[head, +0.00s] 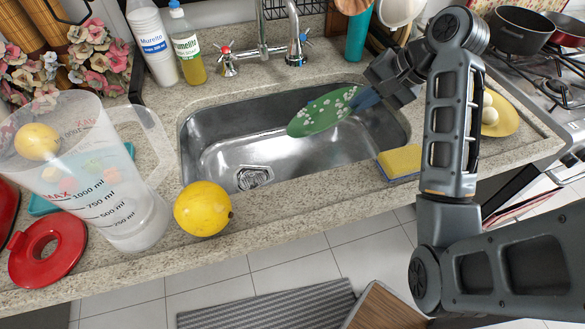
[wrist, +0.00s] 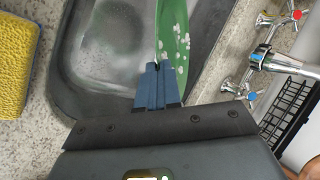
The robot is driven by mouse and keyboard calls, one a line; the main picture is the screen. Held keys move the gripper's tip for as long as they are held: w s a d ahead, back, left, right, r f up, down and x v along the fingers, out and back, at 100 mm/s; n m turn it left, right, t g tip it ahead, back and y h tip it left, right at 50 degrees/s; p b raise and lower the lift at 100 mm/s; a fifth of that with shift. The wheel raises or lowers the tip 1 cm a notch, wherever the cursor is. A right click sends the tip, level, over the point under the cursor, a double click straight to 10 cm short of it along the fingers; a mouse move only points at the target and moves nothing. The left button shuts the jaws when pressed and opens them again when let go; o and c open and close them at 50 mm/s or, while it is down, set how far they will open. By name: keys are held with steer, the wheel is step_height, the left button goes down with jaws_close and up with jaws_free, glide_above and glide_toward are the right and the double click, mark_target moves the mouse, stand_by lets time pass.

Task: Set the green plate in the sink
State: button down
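The green plate (head: 322,110) with pale flower marks is held tilted above the right half of the sink in the head view. It also shows edge-on in the wrist view (wrist: 174,35). My gripper (head: 362,98) is shut on the plate's right edge. In the wrist view my gripper's blue fingers (wrist: 158,75) pinch the rim. The steel sink (head: 225,150) is empty, with its drain at the lower left. The plate appears apart from the sink floor.
A yellow sponge (head: 400,162) lies on the sink's right front edge. The faucet (head: 263,45) stands behind the sink. A lemon (head: 203,208) and a large measuring jug (head: 90,165) are at the left front. A yellow plate (head: 506,118) is at the right.

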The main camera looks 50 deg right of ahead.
step_height(320, 180, down, 11)
steer(key=shift+b, duration=0.3)
steer(key=c, duration=1.3)
jaws_free()
steer(key=shift+r, duration=0.1)
steer(key=p+v, duration=0.2)
steer(key=v, duration=1)
